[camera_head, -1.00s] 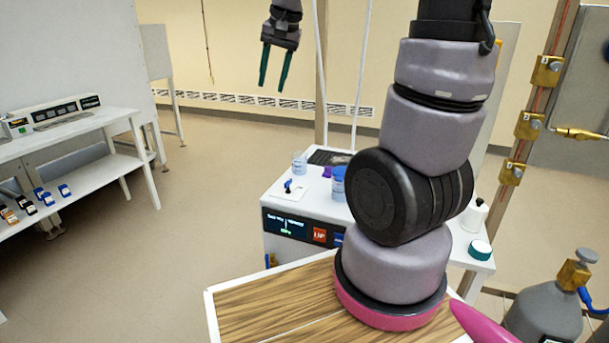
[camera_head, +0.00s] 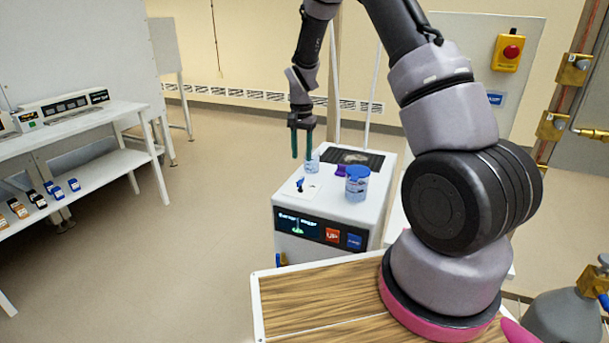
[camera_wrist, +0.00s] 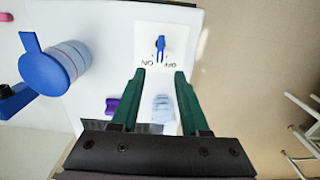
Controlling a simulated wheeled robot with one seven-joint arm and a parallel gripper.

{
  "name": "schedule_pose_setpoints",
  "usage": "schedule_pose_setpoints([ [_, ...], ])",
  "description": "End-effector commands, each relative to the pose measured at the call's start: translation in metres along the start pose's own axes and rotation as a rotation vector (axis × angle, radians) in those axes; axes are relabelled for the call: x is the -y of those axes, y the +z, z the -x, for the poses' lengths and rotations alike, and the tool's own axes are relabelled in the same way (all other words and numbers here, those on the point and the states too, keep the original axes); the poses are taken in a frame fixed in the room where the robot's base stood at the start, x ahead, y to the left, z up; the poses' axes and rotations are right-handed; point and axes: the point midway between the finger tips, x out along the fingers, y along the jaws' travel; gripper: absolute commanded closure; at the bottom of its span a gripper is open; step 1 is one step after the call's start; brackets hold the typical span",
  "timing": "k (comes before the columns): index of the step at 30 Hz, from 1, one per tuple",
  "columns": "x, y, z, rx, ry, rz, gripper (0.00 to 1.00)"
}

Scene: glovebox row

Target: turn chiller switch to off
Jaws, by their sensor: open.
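The chiller (camera_head: 330,212) is a white box with a dark display and red and blue buttons on its front. Its switch (camera_head: 300,184) is a small blue lever on a white plate at the top's left front. In the wrist view the switch (camera_wrist: 160,45) sits just beyond my fingertips, roughly centred between them, with ON and OFF lettering upside down on the near side. Which mark the lever points to is unclear. My gripper (camera_head: 302,157) is open and empty above the switch, pointing down. Its green fingers (camera_wrist: 160,74) show apart, not visibly touching the lever.
A blue-lidded jar (camera_head: 357,185), a small clear beaker (camera_head: 313,163) and a purple item (camera_head: 341,170) stand on the chiller top near my gripper. A wood-topped surface (camera_head: 320,292) is in front. Open floor lies left, before a white bench (camera_head: 85,130).

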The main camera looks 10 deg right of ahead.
Motion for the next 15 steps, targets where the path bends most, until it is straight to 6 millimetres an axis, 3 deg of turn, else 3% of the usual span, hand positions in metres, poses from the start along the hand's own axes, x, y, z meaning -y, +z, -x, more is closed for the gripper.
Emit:
schedule_pose_setpoints([
  [9, -0.001, 0.001, -0.061, 0.003, 0.002, 0.000, 0.55],
  [15, -0.001, 0.000, -0.080, 0.001, 0.001, -0.001, 0.55],
])
